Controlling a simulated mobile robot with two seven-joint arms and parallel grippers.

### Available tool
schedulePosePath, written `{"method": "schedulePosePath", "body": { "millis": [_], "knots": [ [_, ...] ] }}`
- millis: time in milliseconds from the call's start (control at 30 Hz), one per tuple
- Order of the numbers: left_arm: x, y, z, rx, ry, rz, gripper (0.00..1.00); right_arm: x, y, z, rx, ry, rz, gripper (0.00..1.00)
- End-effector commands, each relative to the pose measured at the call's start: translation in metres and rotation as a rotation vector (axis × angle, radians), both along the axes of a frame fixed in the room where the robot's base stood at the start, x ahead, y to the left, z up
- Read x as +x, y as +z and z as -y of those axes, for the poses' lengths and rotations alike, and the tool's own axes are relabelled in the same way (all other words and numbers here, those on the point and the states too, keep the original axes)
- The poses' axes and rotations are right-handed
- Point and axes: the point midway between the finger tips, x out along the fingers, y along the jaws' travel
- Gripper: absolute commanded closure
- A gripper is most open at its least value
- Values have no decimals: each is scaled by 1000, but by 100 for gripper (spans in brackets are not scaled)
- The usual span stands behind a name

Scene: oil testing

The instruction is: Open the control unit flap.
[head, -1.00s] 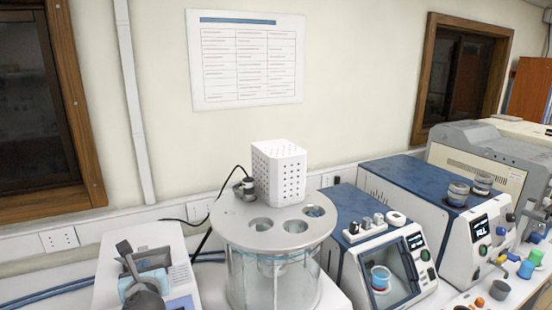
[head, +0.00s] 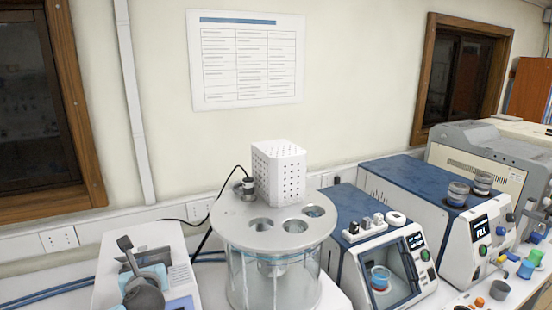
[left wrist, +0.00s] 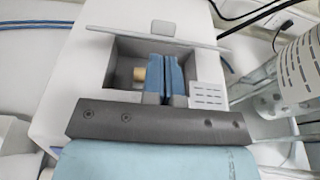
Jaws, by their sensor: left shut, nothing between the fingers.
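The control unit (head: 180,235) is the white box at the lower left of the head view; it also shows in the left wrist view (left wrist: 70,75). In the left wrist view its flap (left wrist: 205,42) appears as a thin grey plate seen nearly edge-on, seemingly raised along the far side of the recess. A small tab (left wrist: 162,28) sits at its middle. The recess below is exposed and holds a tan cylinder (left wrist: 139,74). My left gripper (left wrist: 163,72) is shut and empty, blue fingertips at the recess near the plate. Contact cannot be told. My right gripper is out of view.
A glass vessel with a round holed lid (head: 270,235) stands close to the right of the unit. Blue-and-white machines (head: 385,250) fill the bench farther right. A black cable (head: 205,240) runs behind. The wall stands at the back.

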Motion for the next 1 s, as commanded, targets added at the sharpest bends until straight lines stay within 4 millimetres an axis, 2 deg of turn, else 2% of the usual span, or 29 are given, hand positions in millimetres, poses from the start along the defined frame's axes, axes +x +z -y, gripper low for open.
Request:
{"method": "schedulePosePath", "body": {
  "millis": [633, 1000],
  "knots": [
    [35, 0, -17, 1, 1, 1, 100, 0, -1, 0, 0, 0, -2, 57],
    [40, 0, -19, 0, 0, 1, 100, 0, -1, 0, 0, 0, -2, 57]
  ]
}}
